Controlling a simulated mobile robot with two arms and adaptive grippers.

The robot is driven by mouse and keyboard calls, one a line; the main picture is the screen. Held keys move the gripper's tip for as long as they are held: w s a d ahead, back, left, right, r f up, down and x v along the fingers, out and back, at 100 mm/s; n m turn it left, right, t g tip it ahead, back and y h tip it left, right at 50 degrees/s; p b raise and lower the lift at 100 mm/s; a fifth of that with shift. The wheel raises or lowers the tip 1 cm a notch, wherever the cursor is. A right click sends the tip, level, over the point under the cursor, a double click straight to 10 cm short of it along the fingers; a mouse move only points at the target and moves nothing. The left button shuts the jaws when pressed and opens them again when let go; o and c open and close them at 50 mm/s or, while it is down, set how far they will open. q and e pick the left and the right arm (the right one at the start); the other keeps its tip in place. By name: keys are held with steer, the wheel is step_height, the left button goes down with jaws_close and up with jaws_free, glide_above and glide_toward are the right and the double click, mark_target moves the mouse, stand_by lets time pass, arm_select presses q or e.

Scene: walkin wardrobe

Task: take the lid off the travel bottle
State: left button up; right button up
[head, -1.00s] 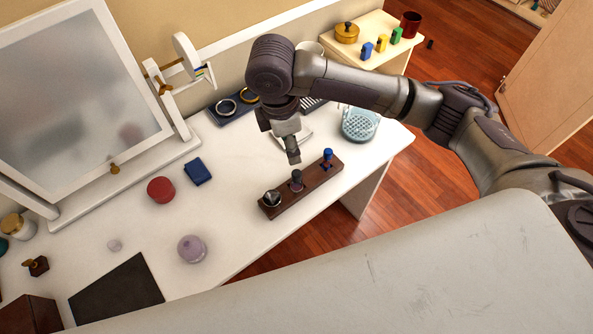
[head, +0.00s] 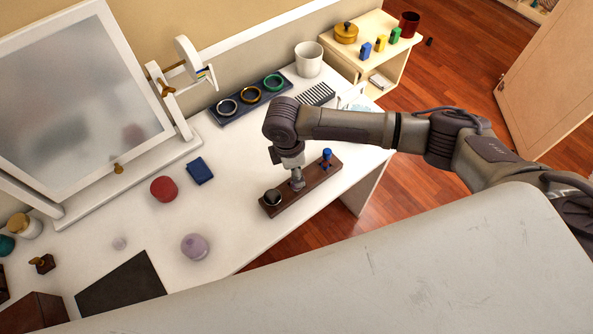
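A dark wooden holder (head: 318,178) lies on the white table with small items in a row. At its near left end is a dark round item with a pale rim (head: 272,197). At its far right end is a blue-topped item (head: 327,155). My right gripper (head: 297,183) points down at the middle item, which it mostly hides; I cannot tell whether its fingers are closed on it. I cannot tell for sure which item is the travel bottle. My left gripper is not in view.
A red round container (head: 164,189), a blue folded item (head: 200,171) and a lavender round container (head: 194,247) stand left of the holder. A ring tray (head: 230,118) and a white cup (head: 308,60) are behind. My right forearm partly hides a clear container (head: 358,100).

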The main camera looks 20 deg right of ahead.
steer(key=shift+f, duration=0.2)
steer(key=c, duration=0.8)
steer(key=shift+r, duration=0.1)
